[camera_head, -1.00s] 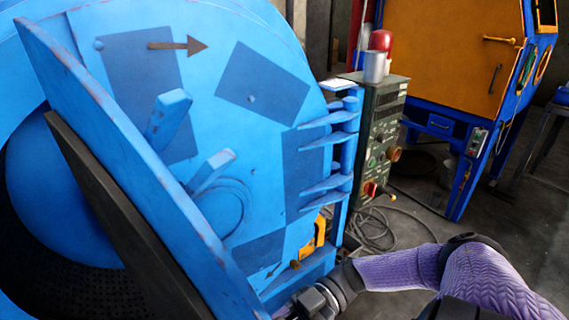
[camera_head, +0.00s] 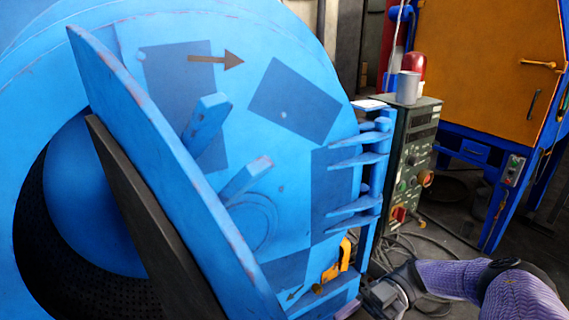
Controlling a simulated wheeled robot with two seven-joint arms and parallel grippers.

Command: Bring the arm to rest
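My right arm (camera_head: 450,278), with a purple sleeve-like cover and black joints, comes in at the lower right. Its wrist (camera_head: 392,292) is near the bottom edge, in front of the foot of the big blue drum machine (camera_head: 290,175). My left arm and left gripper do not show.
The blue drum machine fills the left and middle, with its slanted edge plate (camera_head: 165,150) closest. A control box (camera_head: 412,160) with knobs stands right of it. An orange-doored blue cabinet (camera_head: 490,70) is behind. Cables lie on the floor.

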